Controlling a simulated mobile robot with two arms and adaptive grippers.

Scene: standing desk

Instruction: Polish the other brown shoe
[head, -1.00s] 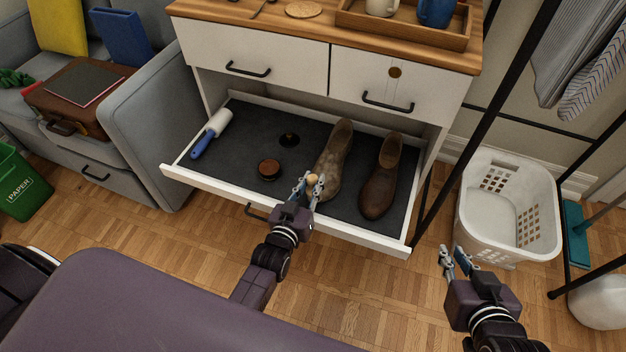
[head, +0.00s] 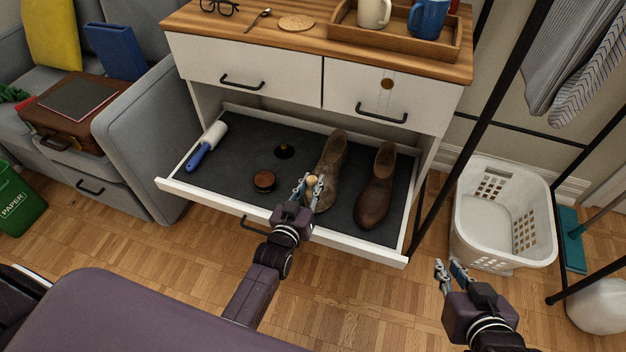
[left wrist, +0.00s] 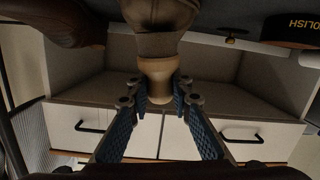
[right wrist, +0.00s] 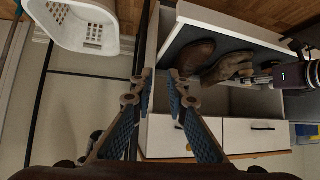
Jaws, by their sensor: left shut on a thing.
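Two brown shoes lie in the open lower drawer. The left shoe (head: 332,165) looks dull, lighter and blotchy; the right shoe (head: 376,188) is darker and more even. My left gripper (head: 313,184) is shut on a light wooden knob (left wrist: 159,80) at the toe of the left shoe. A round brown tin (head: 264,181), marked "POLISH" in the left wrist view (left wrist: 292,27), lies left of the shoes. My right gripper (head: 451,272) is open and empty, outside the drawer.
The drawer (head: 320,235) also holds a blue-handled roller (head: 207,146) and a small dark knobbed item (head: 284,152). A white basket (head: 500,225) and a dark rack pole stand to the right. A grey sofa (head: 150,140) is at left.

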